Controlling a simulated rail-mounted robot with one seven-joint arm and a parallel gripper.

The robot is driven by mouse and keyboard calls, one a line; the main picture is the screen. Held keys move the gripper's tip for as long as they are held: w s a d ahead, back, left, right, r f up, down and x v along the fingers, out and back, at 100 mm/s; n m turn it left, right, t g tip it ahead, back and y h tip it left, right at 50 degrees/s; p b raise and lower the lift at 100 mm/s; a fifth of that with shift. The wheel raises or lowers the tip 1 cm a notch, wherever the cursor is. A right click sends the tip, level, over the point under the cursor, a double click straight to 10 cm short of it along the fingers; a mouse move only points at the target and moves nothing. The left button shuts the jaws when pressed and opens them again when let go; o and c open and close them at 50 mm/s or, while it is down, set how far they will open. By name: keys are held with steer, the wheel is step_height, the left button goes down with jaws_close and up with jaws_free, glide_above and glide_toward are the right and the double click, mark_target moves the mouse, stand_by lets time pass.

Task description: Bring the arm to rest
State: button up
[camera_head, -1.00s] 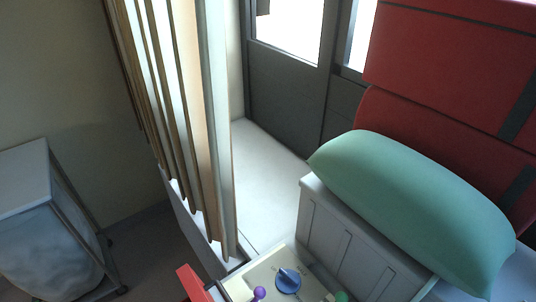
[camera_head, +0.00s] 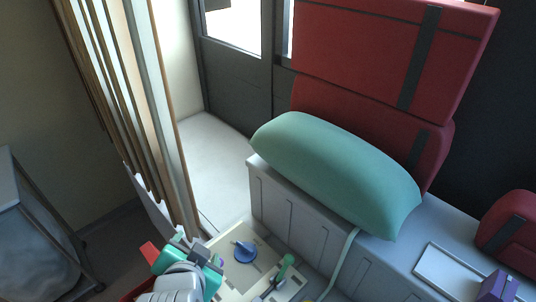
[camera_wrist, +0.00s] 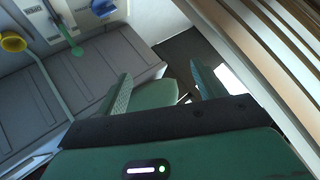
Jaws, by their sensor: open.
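My gripper (camera_wrist: 160,72) shows in the wrist view with its two green fingers apart and nothing visible between them. In the head view, my green and grey arm end (camera_head: 190,268) is at the bottom, left of a cream panel (camera_head: 222,241). I cannot tell in that view whether it touches the panel or a red edge beside it.
The panel carries a blue dial-like piece (camera_head: 245,253) and a green-handled piece (camera_head: 285,264). A teal pillow (camera_head: 335,170) lies on a grey-white cabinet (camera_head: 290,215) at right. Slatted panels (camera_head: 150,100) stand at left. A purple box (camera_head: 497,287) is lower right.

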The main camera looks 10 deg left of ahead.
steer(key=w+d+r+n+t+p, duration=0.1)
steer(key=d+r+t, duration=0.15)
steer(key=r, duration=0.55)
steer(key=w+d+r+t+p, duration=0.15)
steer(key=d+r, duration=0.25)
steer(key=r, duration=0.4)
steer(key=s+d+r+n+t+h+p, duration=0.1)
steer(key=s+d+r+t, duration=0.2)
steer(key=r, duration=0.6)
steer(key=s+d+r+n+t, duration=0.1)
steer(key=s+d+r+t, duration=0.3)
steer(key=r, duration=0.5)
steer(key=s+d+r+n+t+h+p, duration=0.1)
steer(key=s+d+r+t, duration=0.2)
steer(key=r, duration=0.6)
steer(key=d, duration=0.2)
steer(key=shift+s+d+r+n+t+h+p, duration=0.3)
steer(key=shift+s+d+r+p, duration=0.05)
